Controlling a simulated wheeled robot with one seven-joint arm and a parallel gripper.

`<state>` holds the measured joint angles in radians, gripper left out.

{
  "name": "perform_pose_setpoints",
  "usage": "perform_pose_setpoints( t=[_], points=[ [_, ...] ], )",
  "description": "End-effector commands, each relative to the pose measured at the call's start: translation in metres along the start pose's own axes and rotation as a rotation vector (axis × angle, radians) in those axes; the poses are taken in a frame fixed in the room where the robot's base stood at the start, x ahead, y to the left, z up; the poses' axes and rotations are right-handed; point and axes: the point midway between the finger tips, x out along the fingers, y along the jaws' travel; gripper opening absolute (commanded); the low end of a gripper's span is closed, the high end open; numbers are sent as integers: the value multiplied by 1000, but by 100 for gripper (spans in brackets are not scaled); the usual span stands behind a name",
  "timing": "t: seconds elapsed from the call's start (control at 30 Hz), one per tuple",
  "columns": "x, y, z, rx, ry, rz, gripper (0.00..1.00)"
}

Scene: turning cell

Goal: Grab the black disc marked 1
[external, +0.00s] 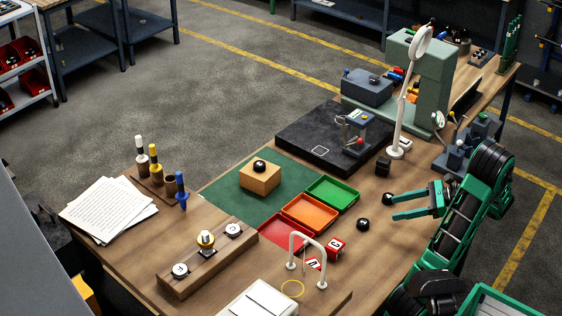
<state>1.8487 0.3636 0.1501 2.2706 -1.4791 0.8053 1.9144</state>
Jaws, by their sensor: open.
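Several small black discs show, and their marks are too small to read, so I cannot tell which is marked 1. One black disc (388,199) is on the wooden table, right by the tip of my gripper's upper finger. Another black disc (362,224) lies on the table a little left of and below the lower fingertip. A third black disc (260,166) sits on a wooden block (259,180) on the green mat. My gripper (394,208) is open, its fingers pointing left, with nothing visible between them.
A white lamp (399,120) and a dark stone plate (310,140) are behind. A white arch (307,243) and red blocks (336,246) stand in front.

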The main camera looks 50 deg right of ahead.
Motion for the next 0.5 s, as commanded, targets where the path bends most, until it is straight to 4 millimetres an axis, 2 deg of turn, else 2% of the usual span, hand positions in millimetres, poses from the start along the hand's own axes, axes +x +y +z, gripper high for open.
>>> perform_pose_setpoints(
  t=[0.17,0.3,0.5],
  points=[
    [5,1,-12,2,1,2,56],
    [12,0,-29,2,-1,1,56],
    [28,0,-34,0,1,3,56]
  ],
)
